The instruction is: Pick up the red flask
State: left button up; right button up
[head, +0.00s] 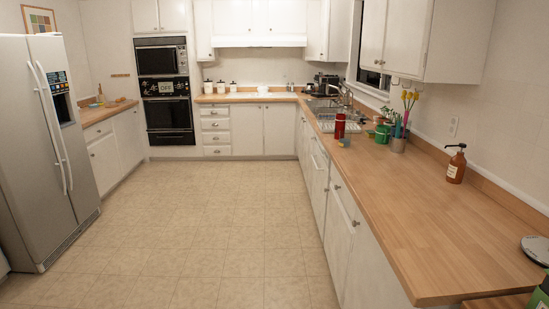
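A red flask (340,126) stands upright on the wooden counter on the right side of the kitchen, close to the counter's front edge. It is small in the head view and some distance away. Neither my left nor my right gripper is in view.
The counter (420,225) has a bare stretch nearer to me. A brown pump bottle (456,165), potted flowers (398,144), green pots (382,133) and a dish rack (333,115) stand along it. The fridge (36,150) is at the left. The tiled floor (200,230) is clear.

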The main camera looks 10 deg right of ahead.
aim_at(341, 118)
jog(key=i, duration=3.5)
